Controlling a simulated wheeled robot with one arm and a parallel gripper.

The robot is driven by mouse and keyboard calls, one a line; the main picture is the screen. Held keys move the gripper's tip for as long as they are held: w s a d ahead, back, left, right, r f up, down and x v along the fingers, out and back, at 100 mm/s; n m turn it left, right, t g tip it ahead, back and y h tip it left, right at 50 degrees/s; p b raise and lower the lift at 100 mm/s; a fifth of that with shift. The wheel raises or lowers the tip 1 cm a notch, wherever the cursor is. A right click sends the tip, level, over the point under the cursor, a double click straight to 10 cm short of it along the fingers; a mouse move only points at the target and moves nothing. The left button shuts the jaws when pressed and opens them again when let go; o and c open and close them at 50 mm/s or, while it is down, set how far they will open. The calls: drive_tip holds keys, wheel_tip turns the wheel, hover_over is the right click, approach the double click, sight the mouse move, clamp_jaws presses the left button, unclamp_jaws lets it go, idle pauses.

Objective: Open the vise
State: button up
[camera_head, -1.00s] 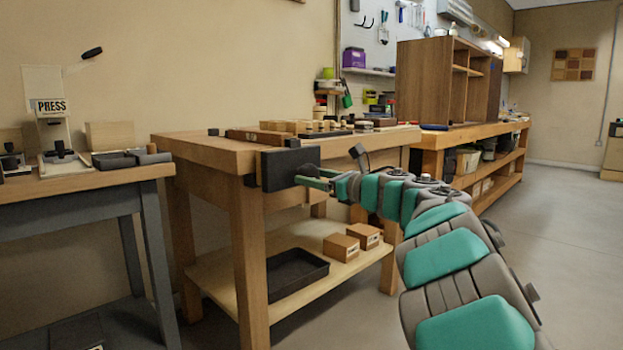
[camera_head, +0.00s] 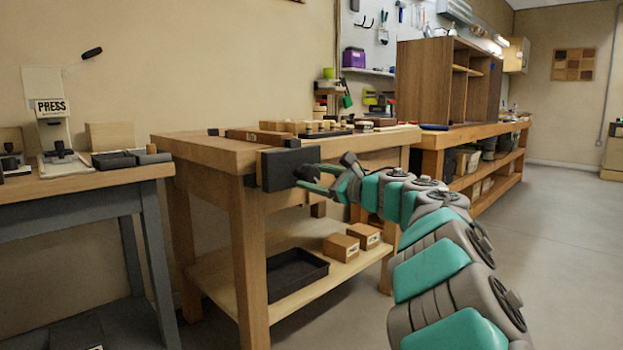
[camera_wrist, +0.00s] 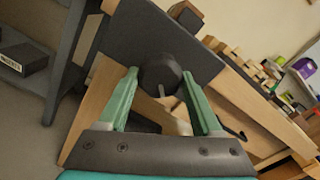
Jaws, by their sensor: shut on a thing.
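The vise (camera_head: 289,166) is a dark block jaw mounted on the near end of the wooden workbench. Its outer face fills the top middle of the wrist view (camera_wrist: 150,38). A round dark knob (camera_wrist: 159,76), part of the vise's handle, stands out from that face. My gripper (camera_wrist: 162,84) has its green fingers on either side of the knob and is shut on it. In the head view my gripper (camera_head: 310,180) reaches to the vise's face from the right. A thin grey piece shows between the fingers below the knob. How far the jaw stands from the bench is hard to tell.
Wooden blocks and trays lie on the workbench top (camera_head: 215,150). A black tray (camera_head: 293,277) and two wooden boxes (camera_head: 341,246) are on its lower shelf. A press (camera_head: 55,120) stands on the left table. The floor at right is open.

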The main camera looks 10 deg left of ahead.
drive_tip(key=shift+d+n, duration=0.1)
drive_tip(key=shift+n, duration=1.9)
drive_tip(key=o, duration=1.2)
drive_tip(key=shift+s, duration=0.15)
drive_tip(key=shift+v, duration=3.4)
